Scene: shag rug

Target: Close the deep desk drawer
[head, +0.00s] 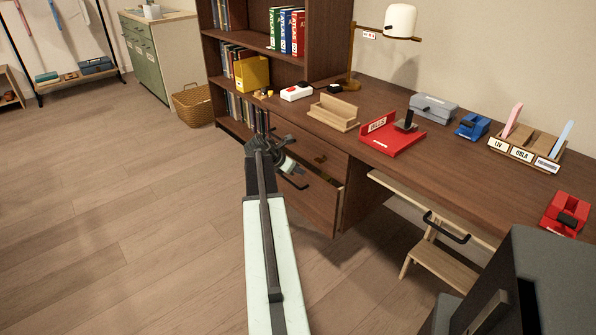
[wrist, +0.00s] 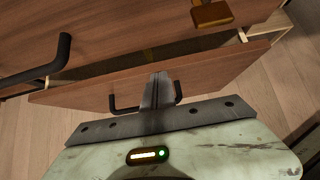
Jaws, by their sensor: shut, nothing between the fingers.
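The deep desk drawer (head: 318,203) is the lower drawer in the desk's left pedestal, with a brown wood front and a black bar handle. It stands partly open, its pale side showing at the right. In the wrist view its front (wrist: 95,92) crosses the picture, with a dark gap behind it. My gripper (head: 287,165) is at the drawer front in the head view. In the wrist view my gripper's fingers (wrist: 158,80) are shut and empty, over the drawer's black handle (wrist: 125,108). I cannot tell whether they touch it.
A pale shallow drawer (head: 400,192) with a black handle sticks out under the desktop to the right. The left floor is clear.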

